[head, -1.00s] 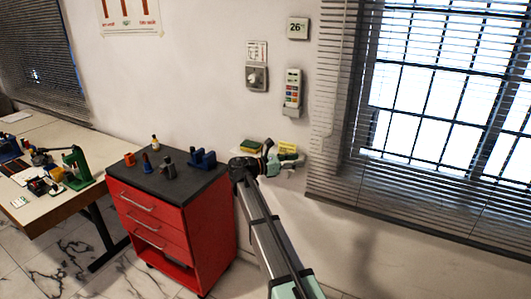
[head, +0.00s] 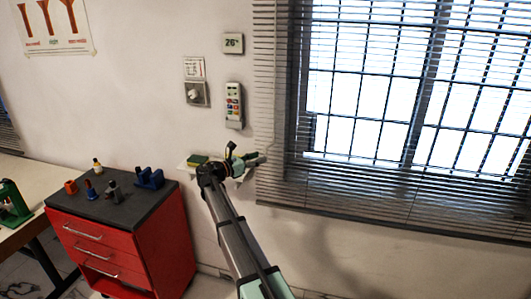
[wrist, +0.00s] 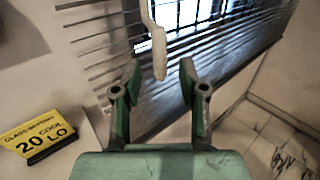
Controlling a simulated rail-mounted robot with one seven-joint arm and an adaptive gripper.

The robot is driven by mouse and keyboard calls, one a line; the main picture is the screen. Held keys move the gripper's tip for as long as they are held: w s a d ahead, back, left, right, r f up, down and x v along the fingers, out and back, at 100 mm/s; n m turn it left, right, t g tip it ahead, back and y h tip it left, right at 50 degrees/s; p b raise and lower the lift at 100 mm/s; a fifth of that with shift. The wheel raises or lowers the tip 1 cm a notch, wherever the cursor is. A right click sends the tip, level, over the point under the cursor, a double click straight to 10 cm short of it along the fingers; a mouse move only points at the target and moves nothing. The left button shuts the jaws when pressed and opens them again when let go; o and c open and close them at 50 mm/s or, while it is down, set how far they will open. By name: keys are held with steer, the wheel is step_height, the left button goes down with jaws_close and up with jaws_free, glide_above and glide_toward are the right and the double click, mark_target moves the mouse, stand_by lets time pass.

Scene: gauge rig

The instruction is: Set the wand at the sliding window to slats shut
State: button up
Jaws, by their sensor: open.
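The pale wand (wrist: 158,52) hangs in the wrist view in front of the blind, its thick lower end between and just beyond my fingertips. My gripper (wrist: 160,82) is open, with one green-padded finger on each side and no visible contact with the wand. In the head view my gripper (head: 246,163) is at the lower left corner of the window blind (head: 345,190). The wand is too thin to make out clearly there. The slats stand apart, and the bright barred window (head: 380,80) shows through the gaps.
A yellow label block (wrist: 38,137) lies left of my gripper. A small wall shelf (head: 186,170) holds a green and yellow item behind my arm. A red drawer cabinet (head: 150,245) stands left.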

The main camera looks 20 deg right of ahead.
mark_target(265, 155)
steer(key=shift+w+d+p, duration=0.25)
steer(key=shift+d+p, duration=0.05)
steer(key=shift+d, duration=0.8)
steer(key=shift+w+d+p, duration=0.2)
steer(key=shift+d+p, duration=0.05)
steer(key=shift+d, duration=0.85)
jaws_close()
